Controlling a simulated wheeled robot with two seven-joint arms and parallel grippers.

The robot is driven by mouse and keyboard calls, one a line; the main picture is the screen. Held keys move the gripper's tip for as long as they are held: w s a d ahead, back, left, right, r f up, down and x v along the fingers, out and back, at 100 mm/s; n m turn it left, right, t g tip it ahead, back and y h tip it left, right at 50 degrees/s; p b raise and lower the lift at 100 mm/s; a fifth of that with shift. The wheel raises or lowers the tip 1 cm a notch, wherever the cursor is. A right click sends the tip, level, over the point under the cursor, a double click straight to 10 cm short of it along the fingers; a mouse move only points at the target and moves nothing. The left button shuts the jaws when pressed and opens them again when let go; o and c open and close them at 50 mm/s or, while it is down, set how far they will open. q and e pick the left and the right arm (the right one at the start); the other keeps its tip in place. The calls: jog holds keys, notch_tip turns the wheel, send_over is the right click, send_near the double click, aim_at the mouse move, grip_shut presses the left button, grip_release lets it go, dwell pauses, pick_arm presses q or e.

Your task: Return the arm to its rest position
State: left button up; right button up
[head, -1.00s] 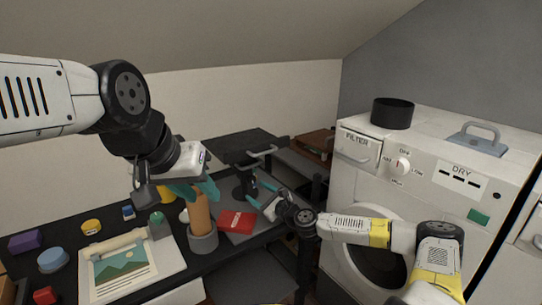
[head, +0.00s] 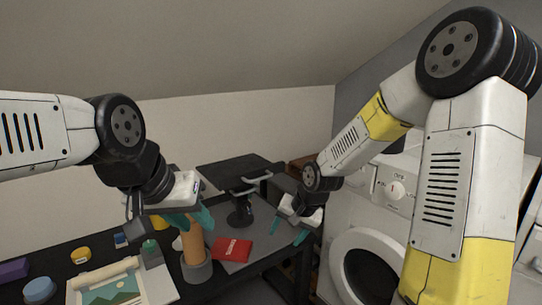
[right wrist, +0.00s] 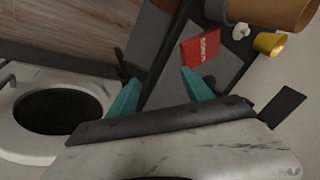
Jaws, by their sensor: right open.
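My right gripper (head: 288,231) is open and empty, in the air near the desk's right end, in front of the white machine. In the right wrist view its teal fingers (right wrist: 160,90) stand wide apart with nothing between them. My left gripper (head: 190,218) is over the desk, its teal fingers at the top of a tan cylinder (head: 193,243) that stands in a grey round holder (head: 197,270). I cannot tell whether these fingers touch the cylinder.
The black desk (head: 60,265) holds a picture board (head: 160,287), a red box (head: 232,250), a purple block (head: 13,270) and a blue round piece (head: 39,289). A white machine (head: 333,262) with a round door stands at the right, partly hidden by my right arm.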

jog(key=s+d+r+n, duration=0.1)
jog(key=s+d+r, duration=0.2)
jog(key=s+r, duration=0.3)
jog(key=s+d+r+n+t, duration=0.1)
jog(key=s+d+r, duration=0.2)
jog(key=s+r, duration=0.3)
jog(key=s+d+r+n+t+h, duration=0.1)
jog(key=s+d+r, duration=0.2)
jog(key=s+r, duration=0.3)
jog(key=s, duration=0.2)
jog(key=shift+s+d+r+n, duration=0.3)
jog(key=shift+s+d+r, duration=0.05)
jog(key=shift+d, duration=0.05)
